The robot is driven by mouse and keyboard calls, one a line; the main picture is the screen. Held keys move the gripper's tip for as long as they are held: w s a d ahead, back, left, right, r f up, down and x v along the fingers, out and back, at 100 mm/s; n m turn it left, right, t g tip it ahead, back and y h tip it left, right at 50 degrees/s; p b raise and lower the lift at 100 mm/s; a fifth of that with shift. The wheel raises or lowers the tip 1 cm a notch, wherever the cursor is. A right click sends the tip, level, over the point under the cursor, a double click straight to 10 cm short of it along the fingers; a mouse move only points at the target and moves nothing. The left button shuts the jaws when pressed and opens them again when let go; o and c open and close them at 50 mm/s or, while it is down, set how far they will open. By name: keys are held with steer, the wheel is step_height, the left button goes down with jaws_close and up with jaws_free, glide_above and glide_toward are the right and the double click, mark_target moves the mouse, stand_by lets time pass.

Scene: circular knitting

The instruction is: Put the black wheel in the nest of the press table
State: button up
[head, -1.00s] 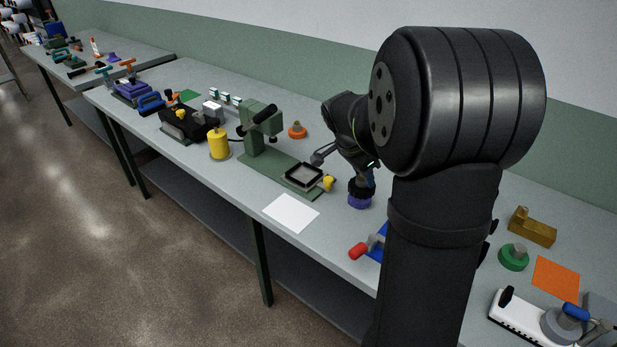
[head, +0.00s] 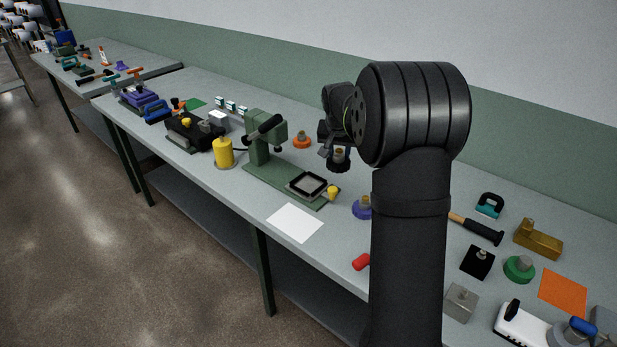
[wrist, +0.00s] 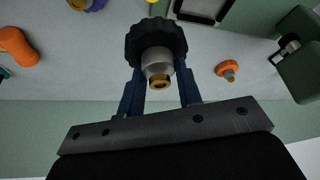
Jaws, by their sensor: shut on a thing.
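The black wheel (head: 338,160) has a lobed rim and a metal hub with a brass end. It also shows in the wrist view (wrist: 155,42), where the blue fingers of my gripper (wrist: 160,78) are shut on its hub. My gripper holds it in the air, clear of the bench. The green press (head: 264,140) stands to the left of my gripper in the head view. Its nest (head: 307,186), a square black-rimmed recess, is on the front of the green base and looks empty. Part of the nest shows at the top of the wrist view (wrist: 205,8).
A purple round piece (head: 362,208) and a yellow knob (head: 333,192) are near the nest. An orange round piece (head: 302,140) stands behind it. A white sheet (head: 295,222) lies in front. My arm hides part of the bench on the right.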

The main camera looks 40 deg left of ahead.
steer(key=s+a+f, duration=0.1)
steer(key=a+f, duration=0.1)
steer(key=a, duration=0.1)
steer(key=a+f, duration=0.1)
steer(key=a, duration=0.2)
steer(key=s+a+f, duration=0.1)
steer(key=a+f, duration=0.1)
steer(key=a, duration=0.1)
steer(key=shift+s+f, duration=0.3)
steer(key=shift+s, duration=0.05)
steer(key=shift+f, duration=2)
steer(key=shift+f, duration=0.2)
steer(key=o, duration=1.1)
steer(key=shift+c, duration=0.2)
steer(key=shift+r, duration=0.1)
steer(key=v, duration=0.7)
steer(key=shift+s+r, duration=0.15)
steer(key=shift+r, duration=0.15)
